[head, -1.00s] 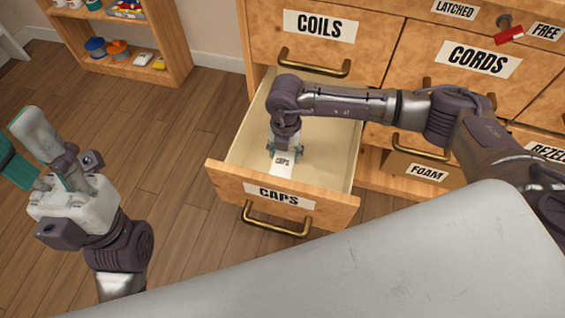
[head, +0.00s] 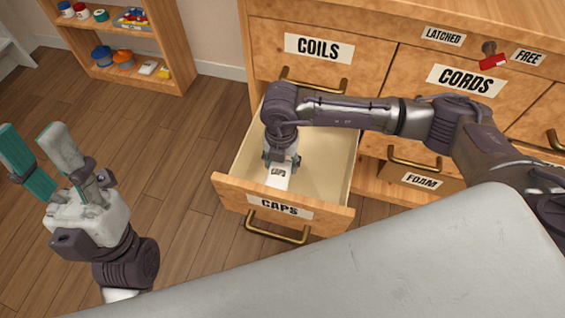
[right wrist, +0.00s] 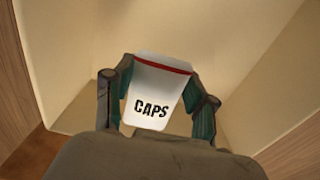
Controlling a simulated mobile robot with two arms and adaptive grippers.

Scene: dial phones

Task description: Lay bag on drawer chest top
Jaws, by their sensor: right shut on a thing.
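The bag (right wrist: 155,100) is small and white with a red band and the word CAPS. In the head view part of it (head: 277,181) shows below my right gripper (head: 281,162), inside the open CAPS drawer (head: 335,212). In the right wrist view my right gripper (right wrist: 158,108) is shut on the bag, with a teal finger on each side. The drawer chest top (head: 500,18) shows along the upper right edge of the head view. My left gripper (head: 42,160) is open and empty, out over the floor at the left.
The drawer walls surround my right gripper. Above are closed drawers labelled COILS (head: 312,47) and CORDS (head: 466,80), with a red tag (head: 494,62) on a knob. A FOAM box (head: 421,181) sits lower right. A small shelf (head: 165,45) stands back left.

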